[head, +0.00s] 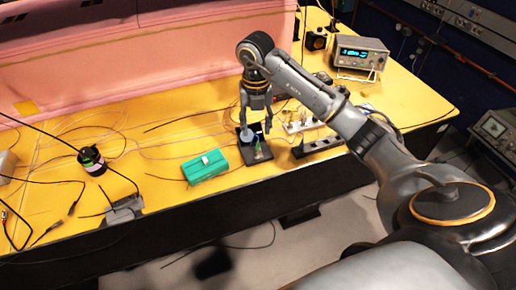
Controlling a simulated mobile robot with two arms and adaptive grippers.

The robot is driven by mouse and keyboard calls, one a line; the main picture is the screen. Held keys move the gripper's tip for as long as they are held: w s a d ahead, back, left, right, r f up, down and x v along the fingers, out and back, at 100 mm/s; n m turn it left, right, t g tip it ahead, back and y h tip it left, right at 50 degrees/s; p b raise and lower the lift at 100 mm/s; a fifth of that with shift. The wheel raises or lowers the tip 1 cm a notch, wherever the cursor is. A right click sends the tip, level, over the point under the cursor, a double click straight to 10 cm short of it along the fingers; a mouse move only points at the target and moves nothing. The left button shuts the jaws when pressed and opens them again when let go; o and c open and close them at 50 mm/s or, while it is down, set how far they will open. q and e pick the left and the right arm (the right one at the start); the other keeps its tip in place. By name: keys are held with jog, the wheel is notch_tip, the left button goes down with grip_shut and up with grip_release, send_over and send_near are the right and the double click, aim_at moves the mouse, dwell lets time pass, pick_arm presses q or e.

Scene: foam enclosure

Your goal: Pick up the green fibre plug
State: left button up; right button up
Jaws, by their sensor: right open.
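A small green fibre plug (258,153) stands on a black base plate (262,158) near the front edge of the yellow table. A bluish-grey part (245,135) is behind it on the same plate. My right gripper (256,131) points down just above the plate, with its fingers spread and nothing visible between them. The plug is below the fingertips and a little to the front; I cannot tell the exact gap. My left gripper is out of view.
A teal box (206,167) is close on the left of the plate. A black power strip (318,147) and a white socket strip (304,123) are on the right. Thin cables cross the table. A lit instrument (359,54) stands at the back right, and a pink foam wall (130,55) at the back.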

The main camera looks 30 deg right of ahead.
aim_at(258, 143)
jog(key=shift+f, duration=0.8)
jog(key=shift+s+f+p, duration=0.2)
jog(key=shift+f+p, duration=0.35)
jog(key=shift+p, duration=0.1)
jog(key=f, duration=0.1)
jog(key=f+p, duration=0.1)
jog(key=f, duration=0.1)
jog(key=shift+d+f+p, duration=0.2)
jog(key=shift+f+p, duration=0.1)
jog(key=shift+f, duration=0.35)
grip_shut()
